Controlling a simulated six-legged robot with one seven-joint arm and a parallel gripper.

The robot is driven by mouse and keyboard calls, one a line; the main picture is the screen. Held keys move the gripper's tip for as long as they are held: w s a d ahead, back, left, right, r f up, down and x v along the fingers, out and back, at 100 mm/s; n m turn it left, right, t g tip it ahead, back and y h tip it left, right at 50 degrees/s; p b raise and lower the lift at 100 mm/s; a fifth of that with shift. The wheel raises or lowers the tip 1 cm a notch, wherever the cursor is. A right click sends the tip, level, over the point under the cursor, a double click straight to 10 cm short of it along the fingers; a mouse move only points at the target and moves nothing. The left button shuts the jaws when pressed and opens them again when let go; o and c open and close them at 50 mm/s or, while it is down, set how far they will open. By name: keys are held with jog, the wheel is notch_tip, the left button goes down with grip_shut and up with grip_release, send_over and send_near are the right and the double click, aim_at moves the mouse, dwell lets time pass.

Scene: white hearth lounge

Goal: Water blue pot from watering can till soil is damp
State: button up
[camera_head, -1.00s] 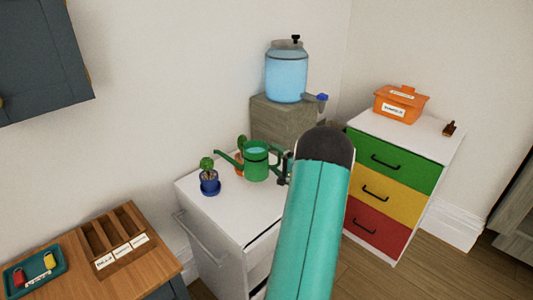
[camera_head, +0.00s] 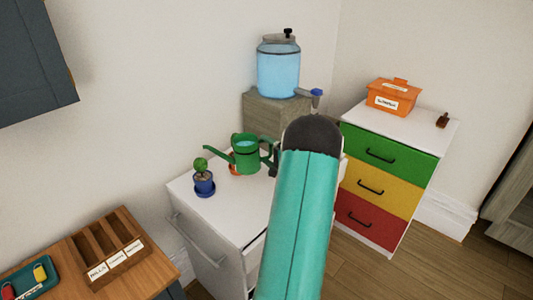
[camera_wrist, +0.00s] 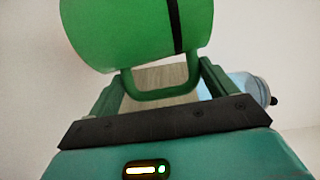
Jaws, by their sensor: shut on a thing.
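The green watering can (camera_head: 246,155) is held above the white cabinet top (camera_head: 225,206), with its spout pointing left toward the blue pot. The blue pot (camera_head: 204,184) holds a small green plant and stands on a blue saucer near the cabinet's left side; its soil is too small to judge. My gripper (camera_head: 272,158) is shut on the can's handle, partly hidden behind my arm. In the wrist view the can (camera_wrist: 140,32) and its handle (camera_wrist: 163,95) fill the space ahead of my gripper. An orange-brown pot (camera_head: 233,170) shows partly behind the can.
A blue water dispenser (camera_head: 278,70) stands on a wooden block (camera_head: 262,115) behind the can. At right is a drawer unit (camera_head: 379,158) with an orange box (camera_head: 393,96) on top. A wooden table with an organizer (camera_head: 108,250) is at lower left.

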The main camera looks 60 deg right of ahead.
jog(key=shift+d+r+n+g, duration=0.1)
jog(key=shift+r+n+g, duration=0.4)
jog(key=shift+r, duration=1.05)
jog(key=shift+r, duration=0.1)
jog(key=shift+m+t, duration=0.6)
jog(key=shift+m, duration=0.1)
notch_tip(320, 180, down, 4)
jog(key=shift+w+f, duration=0.1)
jog(key=shift+r, duration=2)
